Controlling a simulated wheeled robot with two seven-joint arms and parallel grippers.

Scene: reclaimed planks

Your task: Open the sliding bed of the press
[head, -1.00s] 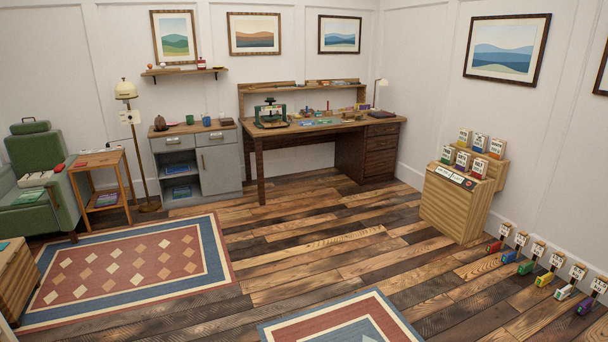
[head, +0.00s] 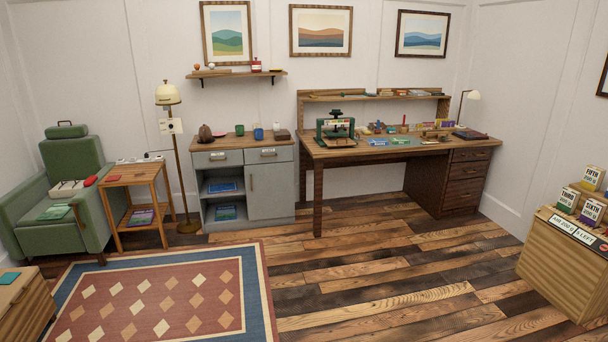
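The press (head: 336,126) stands on the left end of the wooden desk (head: 400,150) at the back wall. It has a dark green frame with a dark knob on top and a pale band across its front. A flat brown bed (head: 338,143) shows at its base; from here I cannot tell how far it is slid out. Neither of my grippers is in view.
A grey cabinet (head: 270,190) stands left of the desk, with a side table (head: 136,203) and green armchair (head: 62,190) further left. A wooden crate stand (head: 565,262) is at the right. Open plank floor (head: 400,270) lies before the desk, beside a patterned rug (head: 255,300).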

